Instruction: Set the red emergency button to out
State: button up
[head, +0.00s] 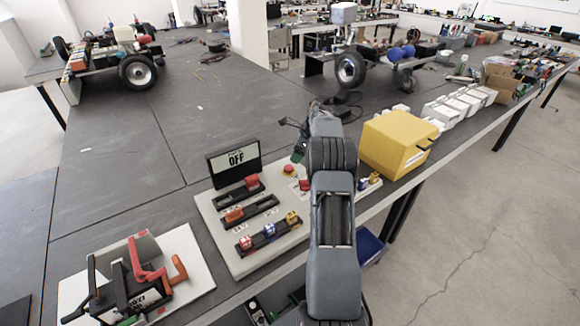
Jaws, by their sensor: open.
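A red mushroom-shaped emergency button (289,169) with a yellow base sits on the light panel board (218,222), just left of my arm. I cannot tell from this view whether the button is pressed in or out. A second red part (305,185) shows beside it, close against my arm. My gripper (297,138) is at the far end of my arm, beyond the button in the picture. It is open, with no held object visible. My arm hides part of the panel's right side.
A black display reading "OFF" (235,159) stands at the panel's back left. Slider blocks and several coloured knobs lie in front of it. A yellow box (398,143) stands right of my arm. A lever device (130,282) sits at the front left. The dark tabletop behind is mostly clear.

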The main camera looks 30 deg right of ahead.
aim_at(289, 167)
jog(key=x, duration=0.7)
jog(key=shift+w+a+f, duration=0.1)
jog(key=shift+f, duration=0.2)
